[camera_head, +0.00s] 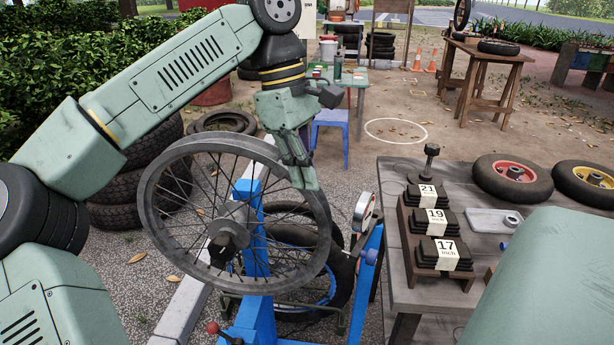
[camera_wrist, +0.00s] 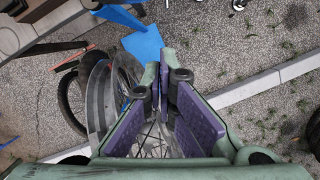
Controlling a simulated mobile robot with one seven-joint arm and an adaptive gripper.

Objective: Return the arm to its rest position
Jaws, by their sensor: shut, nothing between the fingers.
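My arm reaches in from the left in the head view and bends down at the upper middle. My gripper (camera_head: 304,182) points down, shut and empty, at the upper right part of a spoked wheel rim (camera_head: 150,205). I cannot tell whether the fingers touch the rim. In the wrist view, my gripper (camera_wrist: 166,76) shows its purple pads close together with nothing between them. The wheel rim (camera_wrist: 98,95) lies partly behind the left finger there, with spokes below the fingers.
The rim is mounted on a blue stand (camera_head: 256,318) with a dial gauge (camera_head: 364,210). A table (camera_head: 400,292) at the right holds black blocks marked 21, 19 and 17 (camera_head: 440,254) and two small wheels (camera_head: 512,178). Stacked tyres (camera_head: 125,216) stand behind my arm.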

